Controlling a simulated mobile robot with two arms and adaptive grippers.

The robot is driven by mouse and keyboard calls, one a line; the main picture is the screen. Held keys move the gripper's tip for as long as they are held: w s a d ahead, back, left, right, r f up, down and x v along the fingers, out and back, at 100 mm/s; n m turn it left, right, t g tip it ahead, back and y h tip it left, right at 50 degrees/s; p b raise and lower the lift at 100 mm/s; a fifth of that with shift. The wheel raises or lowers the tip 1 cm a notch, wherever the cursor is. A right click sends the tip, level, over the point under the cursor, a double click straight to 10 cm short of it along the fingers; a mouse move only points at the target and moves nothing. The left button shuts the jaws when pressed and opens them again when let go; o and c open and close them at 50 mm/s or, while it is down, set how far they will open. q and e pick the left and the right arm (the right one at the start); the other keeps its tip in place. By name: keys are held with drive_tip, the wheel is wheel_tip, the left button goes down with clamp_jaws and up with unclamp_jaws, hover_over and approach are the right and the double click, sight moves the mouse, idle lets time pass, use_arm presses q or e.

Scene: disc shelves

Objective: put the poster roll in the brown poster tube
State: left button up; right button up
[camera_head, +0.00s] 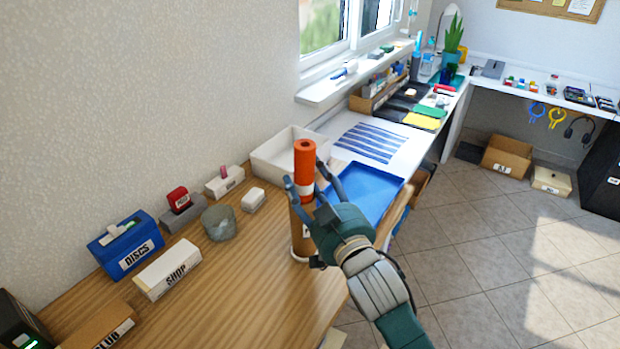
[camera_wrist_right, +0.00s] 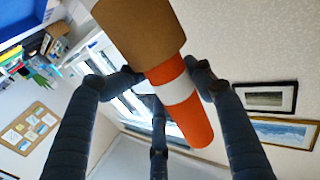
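The poster roll (camera_head: 305,160) is an orange cylinder with a white band. It stands upright with its lower end inside the mouth of the brown poster tube (camera_head: 298,236), its upper part sticking out. In the right wrist view, the roll (camera_wrist_right: 191,118) comes out of the tube (camera_wrist_right: 138,30). My right gripper (camera_head: 305,175) is around the roll just above the tube's mouth. Its fingers (camera_wrist_right: 166,72) look spread on either side of the roll, apparently open; firm contact is not visible. How deep the roll sits is hidden. My left gripper is out of view.
Behind the tube are a white bin (camera_head: 272,165) and a blue tray (camera_head: 372,184). A blue DISCS box (camera_head: 105,250), a white SHOP box (camera_head: 167,270) and a grey cup (camera_head: 219,223) stand left. The wooden tabletop (camera_head: 235,300) in front is clear.

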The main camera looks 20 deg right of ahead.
wheel_tip(320, 180, down, 2)
drive_tip(key=shift+w+a+f+g, duration=0.1)
drive_tip(key=shift+a+g, duration=0.05)
drive_tip(key=shift+g, duration=0.15)
drive_tip(key=shift+r+p, duration=0.3)
drive_tip(key=shift+r, duration=0.25)
drive_tip(key=shift+s+r, duration=0.1)
drive_tip(key=shift+s, duration=0.1)
drive_tip(key=s+d+p, duration=0.1)
drive_tip(key=s, duration=1)
drive_tip(key=shift+s+r, duration=0.2)
drive_tip(key=shift+r, duration=0.15)
